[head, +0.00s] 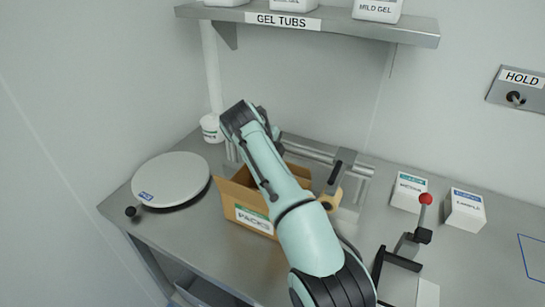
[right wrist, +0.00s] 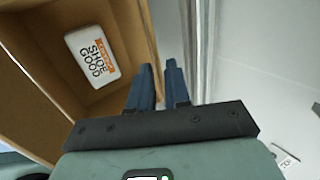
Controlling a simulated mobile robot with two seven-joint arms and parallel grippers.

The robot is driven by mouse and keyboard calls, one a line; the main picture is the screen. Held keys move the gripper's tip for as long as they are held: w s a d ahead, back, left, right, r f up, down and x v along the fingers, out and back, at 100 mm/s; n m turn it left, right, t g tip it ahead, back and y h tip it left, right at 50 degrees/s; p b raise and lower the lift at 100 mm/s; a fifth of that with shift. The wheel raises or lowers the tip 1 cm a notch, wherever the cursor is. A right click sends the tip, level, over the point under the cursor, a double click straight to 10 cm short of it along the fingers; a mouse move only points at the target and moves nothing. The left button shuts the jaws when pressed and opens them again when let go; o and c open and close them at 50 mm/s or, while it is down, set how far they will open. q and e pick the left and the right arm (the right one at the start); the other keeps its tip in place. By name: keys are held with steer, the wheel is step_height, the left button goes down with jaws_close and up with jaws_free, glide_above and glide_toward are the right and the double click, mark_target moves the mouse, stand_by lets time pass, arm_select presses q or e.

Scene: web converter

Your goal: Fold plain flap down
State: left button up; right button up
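An open cardboard box (head: 240,197) labelled PACKS stands on the steel table in the head view. A flap sticks out at its left side; my arm covers much of the box. I cannot tell which flap is the plain one. In the right wrist view the box (right wrist: 40,100) lies at the left, with a white pack (right wrist: 92,56) inside. My right gripper (right wrist: 158,75) has its two blue fingers slightly parted beside the box wall. I cannot tell whether they touch it. In the head view my arm hides these fingers. My left gripper is out of view.
A round white scale (head: 172,178) stands left of the box. Two white cartons (head: 409,192) (head: 464,209) and a red-knobbed lever (head: 425,199) stand further right. A shelf (head: 330,25) hangs above the back.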

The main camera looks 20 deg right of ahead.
steer(key=p+v, duration=0.3)
steer(key=v, duration=1)
steer(key=shift+r, duration=0.2)
steer(key=shift+a, duration=0.1)
